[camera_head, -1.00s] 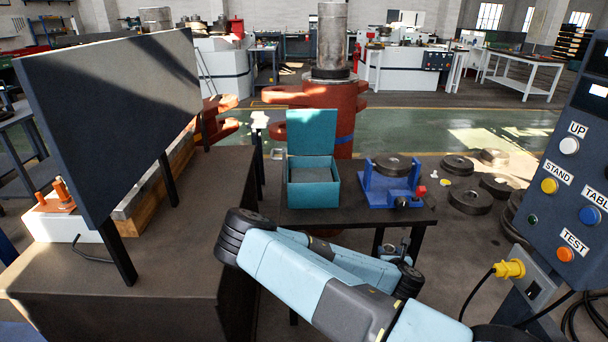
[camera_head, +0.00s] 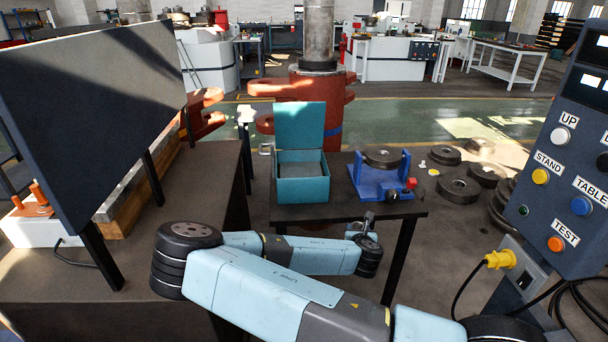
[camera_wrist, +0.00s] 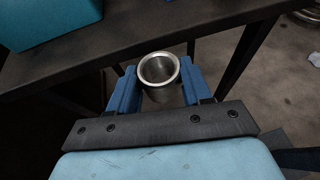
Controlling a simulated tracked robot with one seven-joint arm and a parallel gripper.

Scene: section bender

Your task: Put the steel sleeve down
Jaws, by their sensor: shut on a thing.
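The steel sleeve (camera_wrist: 160,72) is a short, hollow, shiny cylinder in the wrist view, its open end facing the camera. My gripper (camera_wrist: 154,84) is shut on it, one blue finger on each side. The sleeve is in front of the near edge of the dark table (camera_wrist: 120,50), and appears clear of the tabletop. In the head view my gripper (camera_head: 368,222) is small, near the table's front edge, and the sleeve is hard to make out there.
On the table (camera_head: 335,208) stand an open teal box (camera_head: 303,190) and a blue stand (camera_head: 375,182) holding a dark disc (camera_head: 383,158). Table top between and in front of them is bare. A button panel (camera_head: 570,170) stands at right. Several dark discs (camera_head: 458,188) lie on the floor.

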